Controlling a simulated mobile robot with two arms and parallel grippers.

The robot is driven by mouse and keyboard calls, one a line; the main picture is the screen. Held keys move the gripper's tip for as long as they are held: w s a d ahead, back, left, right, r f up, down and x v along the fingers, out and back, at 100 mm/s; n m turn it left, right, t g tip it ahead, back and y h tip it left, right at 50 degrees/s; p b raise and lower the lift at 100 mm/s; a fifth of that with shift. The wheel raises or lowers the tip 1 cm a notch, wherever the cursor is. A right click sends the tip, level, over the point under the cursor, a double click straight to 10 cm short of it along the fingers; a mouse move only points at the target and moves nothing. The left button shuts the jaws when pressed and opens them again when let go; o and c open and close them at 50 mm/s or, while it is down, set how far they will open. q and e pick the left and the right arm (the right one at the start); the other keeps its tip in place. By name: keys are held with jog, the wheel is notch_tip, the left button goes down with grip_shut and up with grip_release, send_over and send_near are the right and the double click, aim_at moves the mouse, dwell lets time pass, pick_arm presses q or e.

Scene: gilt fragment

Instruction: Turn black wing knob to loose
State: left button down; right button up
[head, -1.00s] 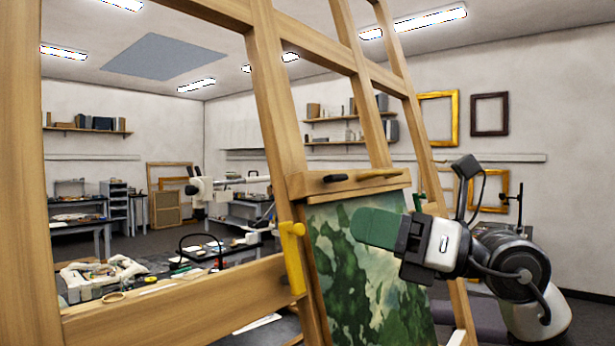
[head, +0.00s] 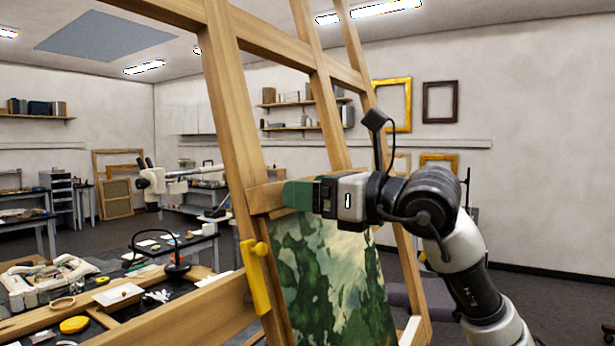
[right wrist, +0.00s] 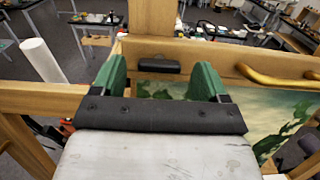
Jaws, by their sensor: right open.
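The black wing knob (right wrist: 158,66) is a short dark bar lying crosswise on the easel's wooden top clamp bar (right wrist: 205,58) in the right wrist view. My right gripper (right wrist: 162,72) has green fingers, spread apart, one on each side of the knob with a gap to both. It looks a little short of the knob, and I see no contact. In the head view the right gripper (head: 298,195) is in front of the bar and hides the knob. My left gripper is not in view.
A green landscape painting (head: 330,275) stands below the bar. The easel's wooden uprights (head: 232,120) rise around it, with a yellow clamp (head: 256,278) at left. A cluttered worktable (head: 107,322) is at lower left. A white roll (right wrist: 43,60) shows in the wrist view.

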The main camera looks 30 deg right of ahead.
jog(key=shift+w+a, duration=0.2)
jog(key=shift+w, duration=0.15)
jog(key=shift+c, duration=0.3)
jog(key=c, duration=0.9)
jog(key=shift+o, duration=0.2)
